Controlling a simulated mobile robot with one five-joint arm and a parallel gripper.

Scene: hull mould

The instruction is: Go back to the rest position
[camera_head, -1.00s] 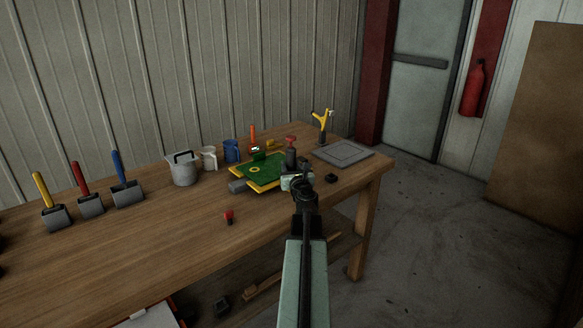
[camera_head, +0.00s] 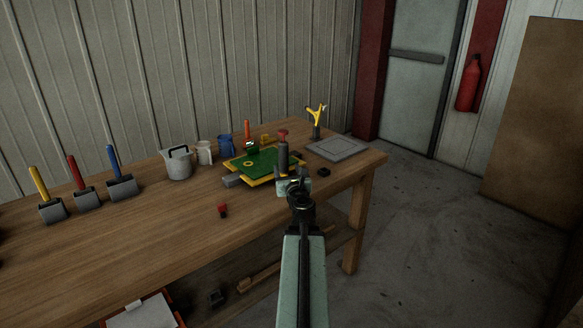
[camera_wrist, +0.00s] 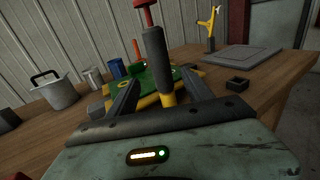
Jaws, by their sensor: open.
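My gripper (camera_head: 293,183) is at the right end of the workbench, at the bench's near side, just in front of the green and yellow mould (camera_head: 262,165). In the wrist view its two dark fingers (camera_wrist: 150,98) are spread apart. A dark cylinder with a red top (camera_head: 283,152) stands beyond the gripper. It also shows in the wrist view (camera_wrist: 157,60), where it lines up with the gap between the fingers, with a yellow part at its lower end. I see nothing held; the fingertips are partly hidden in the head view.
A small red-topped piece (camera_head: 223,210) sits near the front edge. The floor at right is clear.

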